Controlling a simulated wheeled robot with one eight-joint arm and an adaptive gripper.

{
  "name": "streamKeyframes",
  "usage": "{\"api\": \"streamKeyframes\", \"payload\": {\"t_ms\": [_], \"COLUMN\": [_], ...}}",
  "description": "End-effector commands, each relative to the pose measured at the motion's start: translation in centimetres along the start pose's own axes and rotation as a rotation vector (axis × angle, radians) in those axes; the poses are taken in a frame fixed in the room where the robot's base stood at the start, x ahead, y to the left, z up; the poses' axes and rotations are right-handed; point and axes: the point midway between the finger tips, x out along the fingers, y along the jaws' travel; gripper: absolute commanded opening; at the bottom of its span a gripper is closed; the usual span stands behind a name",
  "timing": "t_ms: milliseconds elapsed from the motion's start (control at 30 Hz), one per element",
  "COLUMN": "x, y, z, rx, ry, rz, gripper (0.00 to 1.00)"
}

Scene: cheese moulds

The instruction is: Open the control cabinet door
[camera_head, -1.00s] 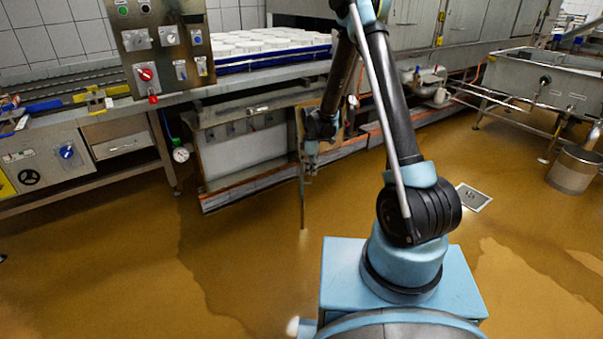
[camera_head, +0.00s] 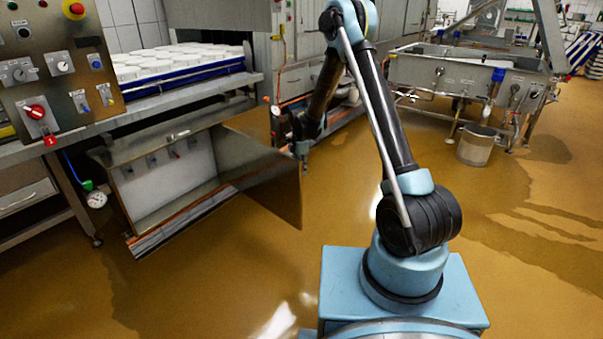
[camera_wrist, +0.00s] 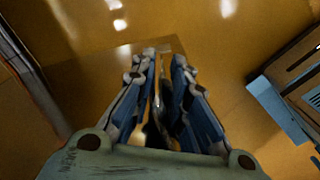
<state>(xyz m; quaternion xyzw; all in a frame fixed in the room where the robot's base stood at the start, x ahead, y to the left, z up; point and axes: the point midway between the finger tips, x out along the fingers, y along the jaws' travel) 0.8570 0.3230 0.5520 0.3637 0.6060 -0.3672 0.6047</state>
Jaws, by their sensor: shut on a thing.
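The control cabinet (camera_head: 165,175) stands low at the left in the head view, its pale interior and small fittings exposed. Its metal door (camera_head: 265,175) stands swung well out from the cabinet's right side, with a broad shiny face visible. My gripper (camera_head: 303,161) is at the door's outer upper edge. In the wrist view my gripper (camera_wrist: 160,72) has its blue-and-grey fingers closed together around a narrow part of the door. The exact part held is hidden between the fingers.
A control panel (camera_head: 55,75) with knobs and a red emergency button rises above the cabinet's left. White moulds (camera_head: 175,62) fill a blue-edged tray behind. A bucket (camera_head: 477,146) stands at the right. Wet brown floor (camera_head: 400,290) around my base is open.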

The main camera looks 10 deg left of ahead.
Motion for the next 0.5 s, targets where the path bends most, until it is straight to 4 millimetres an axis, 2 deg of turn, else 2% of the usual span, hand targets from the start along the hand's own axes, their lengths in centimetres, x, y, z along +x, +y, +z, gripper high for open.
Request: {"api": "streamKeyframes", "payload": {"t_ms": [33,467,500], "x": [-0.05,-0.02,-0.02], "y": [1.08,1.33,1.33], "z": [-0.51,-0.38,-0.38], "rx": [-0.002,-0.003,-0.004], "ry": [0.005,0.007,0.007], "rz": [0.015,0.015,0.015], "gripper": [0.0,0.0,0.18]}}
